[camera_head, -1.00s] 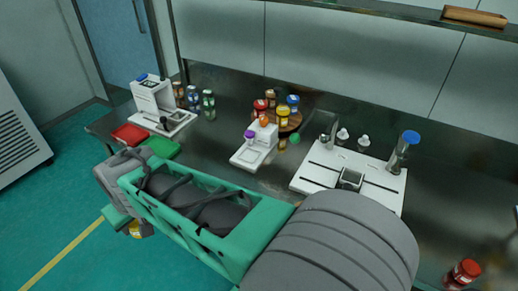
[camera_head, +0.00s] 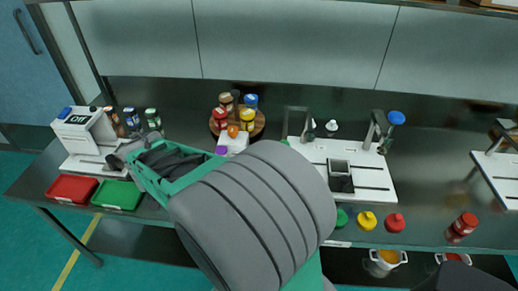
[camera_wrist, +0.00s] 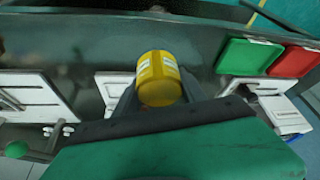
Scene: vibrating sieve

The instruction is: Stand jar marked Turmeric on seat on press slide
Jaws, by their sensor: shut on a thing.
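My gripper (camera_wrist: 158,92) is shut on a yellow jar (camera_wrist: 158,78) in the wrist view, with a dark finger on each side. Its label is turned away, so I cannot read whether it says Turmeric. In the head view my arm hides the jar and the fingertips. A white bench unit (camera_head: 372,194) with a tall post, a blue knob and a dark square holder (camera_head: 340,177) stands right of my arm. I cannot tell for sure whether this is the press with the slide and seat. The held jar is apart from it.
A round wooden stand (camera_head: 259,124) holds several jars at the back. A white unit marked OFF (camera_head: 80,128), a red tray (camera_head: 70,188) and a green tray (camera_head: 116,195) are at left. A red jar (camera_head: 462,226) and coloured caps (camera_head: 367,221) lie along the front right.

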